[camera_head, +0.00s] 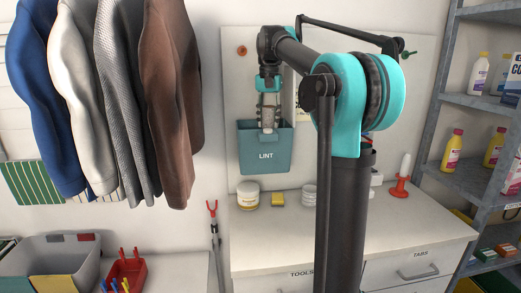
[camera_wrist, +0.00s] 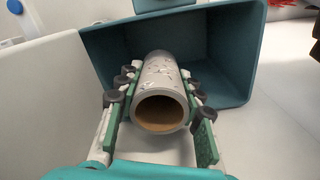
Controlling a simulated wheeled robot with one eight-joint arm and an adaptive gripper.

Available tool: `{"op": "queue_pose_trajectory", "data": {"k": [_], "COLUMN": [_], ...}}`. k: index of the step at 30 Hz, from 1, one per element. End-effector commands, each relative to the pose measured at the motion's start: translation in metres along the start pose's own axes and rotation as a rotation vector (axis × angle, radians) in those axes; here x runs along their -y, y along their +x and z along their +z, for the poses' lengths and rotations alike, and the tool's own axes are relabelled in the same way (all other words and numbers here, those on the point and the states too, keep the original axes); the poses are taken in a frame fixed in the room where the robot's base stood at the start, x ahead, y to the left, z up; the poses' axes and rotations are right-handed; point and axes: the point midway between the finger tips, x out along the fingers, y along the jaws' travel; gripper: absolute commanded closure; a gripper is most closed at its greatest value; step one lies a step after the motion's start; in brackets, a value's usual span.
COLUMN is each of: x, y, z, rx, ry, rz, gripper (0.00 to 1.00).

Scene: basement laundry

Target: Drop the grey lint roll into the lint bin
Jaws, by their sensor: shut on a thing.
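The grey lint roll (camera_wrist: 160,88) is a speckled grey tube with a brown hollow core. My gripper (camera_wrist: 160,92) is shut on it, with a green finger on each side of the roll. The teal lint bin (camera_wrist: 228,60), lettered LINT, hangs on the wall board in the head view (camera_head: 264,157). In the wrist view the far end of the roll reaches into the bin's open mouth. In the head view my gripper (camera_head: 267,118) points down at the bin's top, and the roll shows only as a small pale piece there.
A white counter (camera_head: 410,215) with drawers stands below the bin. On it are a yellow-labelled tub (camera_head: 248,195), a yellow sponge (camera_head: 278,199) and white stacked items (camera_head: 309,195). Clothes (camera_head: 110,90) hang at left. Metal shelves (camera_head: 470,185) with bottles stand at right.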

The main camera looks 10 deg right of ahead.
Motion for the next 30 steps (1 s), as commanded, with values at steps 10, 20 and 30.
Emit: {"op": "queue_pose_trajectory", "data": {"k": [10, 20, 30], "x": [0.0, 0.0, 0.0], "y": [0.0, -0.003, -0.05], "z": [0.0, 0.0, 0.0], "rx": [0.0, 0.0, 0.0], "ry": [0.0, 0.0, 0.0], "rz": [0.0, 0.0, 0.0], "gripper": [0.39, 0.39, 0.39]}}
